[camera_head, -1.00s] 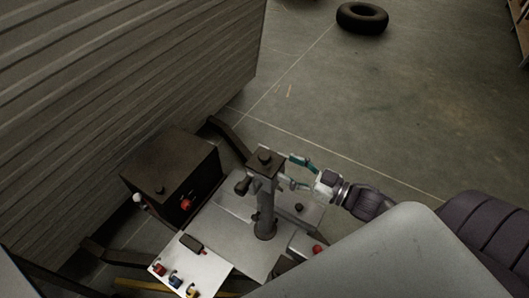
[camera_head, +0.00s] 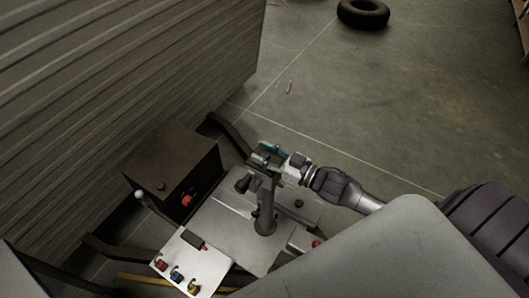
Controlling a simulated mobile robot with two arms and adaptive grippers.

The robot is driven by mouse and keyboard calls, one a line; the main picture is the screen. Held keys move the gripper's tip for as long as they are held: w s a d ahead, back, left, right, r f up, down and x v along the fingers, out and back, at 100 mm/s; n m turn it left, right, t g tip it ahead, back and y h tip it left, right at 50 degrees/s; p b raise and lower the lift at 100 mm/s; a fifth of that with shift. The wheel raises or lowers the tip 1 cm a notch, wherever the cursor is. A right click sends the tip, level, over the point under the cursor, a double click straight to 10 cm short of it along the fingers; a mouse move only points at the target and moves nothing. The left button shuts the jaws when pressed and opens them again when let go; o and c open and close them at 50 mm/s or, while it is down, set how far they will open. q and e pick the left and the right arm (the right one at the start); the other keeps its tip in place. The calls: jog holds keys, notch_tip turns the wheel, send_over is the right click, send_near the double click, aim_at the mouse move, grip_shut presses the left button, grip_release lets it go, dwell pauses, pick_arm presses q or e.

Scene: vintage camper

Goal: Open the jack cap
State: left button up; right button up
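The jack (camera_head: 264,212) stands upright as a grey metal post on the trailer's front plate. Its cap is at the top of the post, around the place where my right gripper (camera_head: 268,156) is, and is largely hidden by the fingers. My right gripper comes in from the right with its teal-edged fingers at the jack top, one finger on the far side and one on the near side. I cannot tell whether the fingers press on the cap. My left gripper is not in view.
A dark box (camera_head: 172,170) with a red knob stands left of the jack. A white panel (camera_head: 205,262) with coloured connectors is in front. The ribbed camper wall (camera_head: 120,80) fills the upper left. A tire (camera_head: 362,13) lies far off on open floor.

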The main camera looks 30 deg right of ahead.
grip_shut()
